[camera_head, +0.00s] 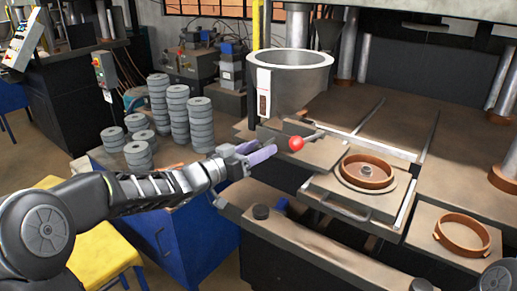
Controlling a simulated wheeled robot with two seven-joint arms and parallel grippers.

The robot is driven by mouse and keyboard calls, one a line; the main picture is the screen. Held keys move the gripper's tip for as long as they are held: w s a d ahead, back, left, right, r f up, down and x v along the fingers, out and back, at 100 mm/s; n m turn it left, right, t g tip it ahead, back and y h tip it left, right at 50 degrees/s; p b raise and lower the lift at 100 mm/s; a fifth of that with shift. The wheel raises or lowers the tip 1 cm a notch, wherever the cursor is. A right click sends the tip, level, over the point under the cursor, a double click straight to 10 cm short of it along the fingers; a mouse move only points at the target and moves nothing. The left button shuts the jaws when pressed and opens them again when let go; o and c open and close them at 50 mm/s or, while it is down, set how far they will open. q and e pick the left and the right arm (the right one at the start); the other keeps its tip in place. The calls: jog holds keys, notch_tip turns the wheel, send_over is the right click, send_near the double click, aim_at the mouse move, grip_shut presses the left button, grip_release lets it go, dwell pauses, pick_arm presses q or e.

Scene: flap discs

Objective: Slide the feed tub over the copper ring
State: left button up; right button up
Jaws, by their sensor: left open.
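The feed tub (285,92) is a grey open-topped cylinder with a pale rim, on the press table at the upper middle. A lever with a red ball knob (296,143) sticks out at the tub's base. A copper ring (365,170) sits on a round plate on the press bed, to the right of and nearer than the tub. A second copper-coloured ring (461,235) with small lugs lies on a separate plate at the right. My left gripper (261,152) is open, its purple-padded fingers just left of the red knob; contact cannot be told. My right gripper is not in view.
Stacks of grey discs (178,112) stand on the blue cabinet's top (105,155) behind my left arm. A grey bar handle (344,208) fronts the ring's plate. Steel rails (372,143) and posts stand around the bed.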

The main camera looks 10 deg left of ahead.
pick_arm(q)
grip_shut()
dwell(0.3)
dwell(1.0)
